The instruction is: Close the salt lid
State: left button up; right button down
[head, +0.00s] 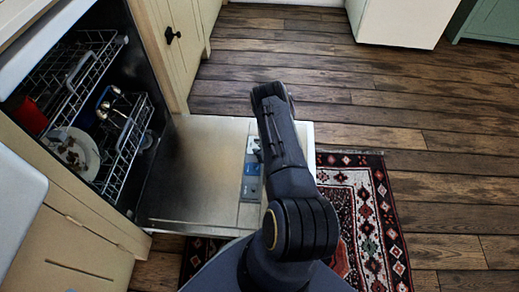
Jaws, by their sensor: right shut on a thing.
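The dishwasher door (190,165) is folded down flat, with its inner side up. A grey dispenser strip with a blue part (251,186) is set in it, just left of my right arm. The salt lid seems to be at the upper part of this strip, mostly hidden by my arm. My right gripper (258,152) is down at the strip. Only a small dark piece of it shows beside the arm. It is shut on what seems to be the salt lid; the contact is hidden. My left gripper is not in view.
The dishwasher racks (122,150) hold a plate (70,150), a red item (30,116) and some cutlery at left. A patterned rug (372,215) lies under the door's right side. The wooden floor (450,150) to the right is clear. Cream cabinets stand at left.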

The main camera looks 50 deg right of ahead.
jog(key=shift+d+f, duration=0.1)
jog(key=c, duration=1.3)
grip_release()
jog(key=p+v, duration=0.3)
jog(key=v, duration=0.4)
jog(key=shift+w, duration=0.1)
jog(key=shift+s+r, duration=0.25)
jog(key=shift+s, duration=0.15)
jog(key=shift+w+r, duration=0.1)
